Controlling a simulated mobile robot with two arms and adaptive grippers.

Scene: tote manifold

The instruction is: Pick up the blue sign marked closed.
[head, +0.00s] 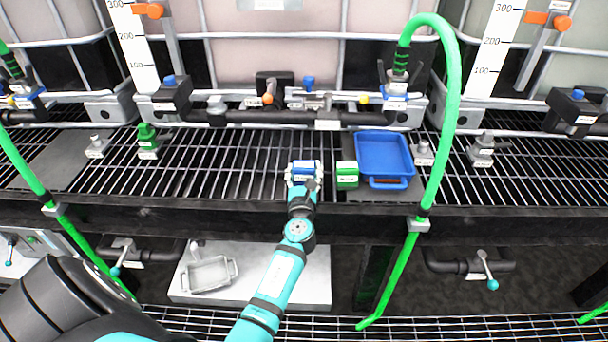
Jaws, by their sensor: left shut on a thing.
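A small blue sign (305,166) with a white label is at the grated shelf, just left of the green sign. Its lettering is too small to read. My left gripper (303,180), on the teal arm coming up from below, is shut on the blue sign. The fingers hide part of the sign. I cannot tell whether the sign touches the grating or is a little above it. My right gripper is not in view.
A green sign (347,175) stands close to the right, with a blue tray (385,154) beyond it. A dark pipe (270,117) with valves runs behind. A green hose (446,130) hangs at the right. The grating (220,165) left of the gripper is mostly clear.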

